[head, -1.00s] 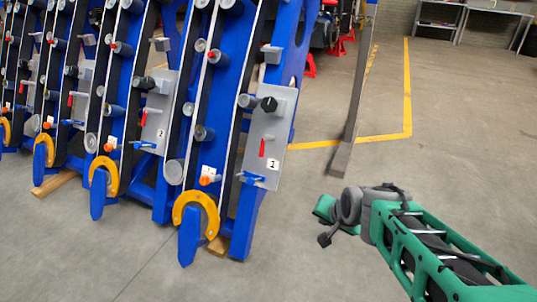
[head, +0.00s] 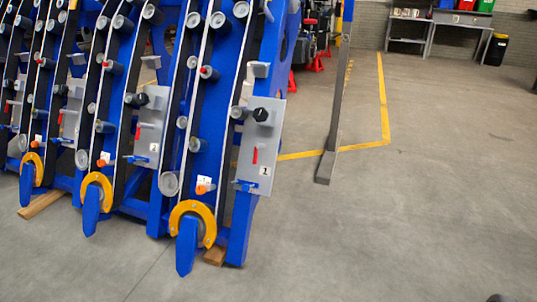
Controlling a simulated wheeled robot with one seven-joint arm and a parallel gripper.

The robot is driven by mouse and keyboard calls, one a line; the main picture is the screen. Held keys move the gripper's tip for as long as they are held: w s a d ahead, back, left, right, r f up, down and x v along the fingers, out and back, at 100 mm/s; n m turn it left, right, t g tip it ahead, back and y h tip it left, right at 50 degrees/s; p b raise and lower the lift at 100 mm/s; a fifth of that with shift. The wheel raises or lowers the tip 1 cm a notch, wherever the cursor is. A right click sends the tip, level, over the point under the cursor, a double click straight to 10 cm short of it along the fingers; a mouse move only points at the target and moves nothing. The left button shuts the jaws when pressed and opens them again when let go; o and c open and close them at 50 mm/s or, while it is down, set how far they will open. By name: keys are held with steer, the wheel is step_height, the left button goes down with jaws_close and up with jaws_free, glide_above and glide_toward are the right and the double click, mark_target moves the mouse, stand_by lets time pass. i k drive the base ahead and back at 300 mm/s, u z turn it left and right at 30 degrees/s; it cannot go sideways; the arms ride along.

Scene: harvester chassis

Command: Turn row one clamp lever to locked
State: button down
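The row one panel (head: 262,140) is a grey plate labelled 1 on the nearest blue row, in the middle of the head view. It carries a black knob (head: 260,115) at the top, a small upright red lever (head: 255,155) in the middle and a blue handle (head: 245,185) lying roughly level near the bottom. I cannot tell which of these is the clamp lever. An orange knob (head: 203,188) sits left of the panel. My gripper is not in view; only a small dark patch shows at the bottom right corner.
Similar blue rows stand to the left, one with a panel labelled 2 (head: 151,125). Yellow hooked feet (head: 193,208) jut out at floor level. A grey post (head: 334,120) stands right of row one. Open floor lies to the right; a workbench (head: 455,22) is at the back.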

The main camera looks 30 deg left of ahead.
mark_target(256, 146)
steer(key=u, duration=0.75)
steer(key=i, duration=1.3)
steer(key=u, duration=1.6)
steer(key=i, duration=0.45)
steer(key=u, duration=0.4)
